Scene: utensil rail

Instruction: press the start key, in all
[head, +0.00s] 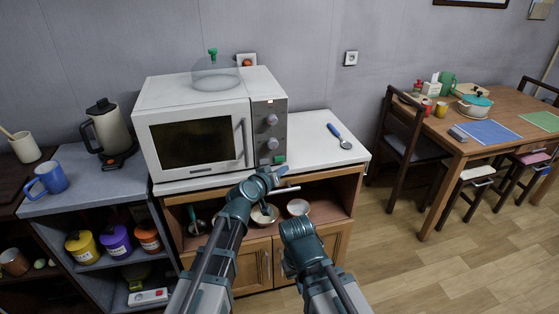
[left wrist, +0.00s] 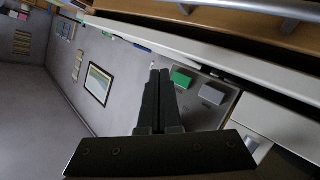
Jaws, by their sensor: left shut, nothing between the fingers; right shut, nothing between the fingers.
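The white microwave (head: 192,120) stands on the counter with its door closed. Its grey control panel (head: 270,125) has two round knobs and a green key (head: 279,159) low down, which I take as the start key. In the left wrist view the green key (left wrist: 181,79) lies just right of my fingertips, with a grey key (left wrist: 212,94) beyond it. My left gripper (head: 277,174) is shut and empty, close in front of the panel's bottom; contact with the key cannot be made out. My right gripper (head: 291,262) is lower, shut and empty, its fingers mostly hidden.
The microwave door handle (head: 243,142) stands out left of the panel. A blue-handled ladle (head: 341,138) lies on the white counter (head: 315,150) to the right. A glass dome with a green knob (head: 214,75) sits on the microwave. Bowls (head: 298,207) are on the shelf below.

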